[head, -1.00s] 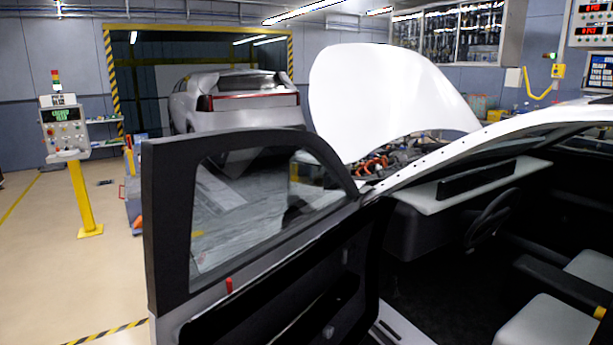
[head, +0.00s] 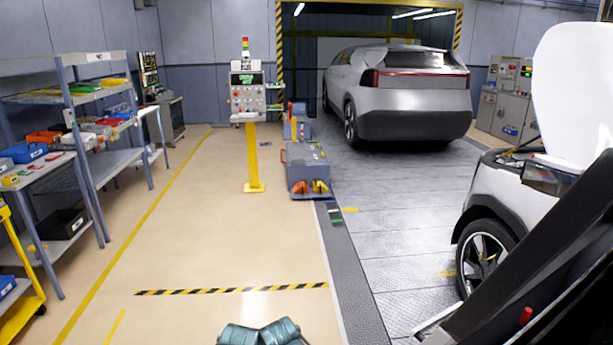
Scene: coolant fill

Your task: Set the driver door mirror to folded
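The driver door mirror does not show in this view. The open driver door (head: 562,258) of the white car (head: 490,208) cuts across the lower right corner, mostly outside the frame. Its dark frame slants down to the left, and a small red part (head: 525,316) sits on it. The white car's raised hood (head: 575,90) and a front wheel (head: 484,258) show beyond the door. Neither of my grippers is in view.
A control pedestal (head: 253,155) on a yellow post stands ahead, beside a grey floor cart (head: 308,170). A silver car (head: 415,95) is behind. Shelves (head: 85,125) line the left. The beige floor (head: 215,235) between is clear. Two teal cylindrical shapes show at the bottom edge.

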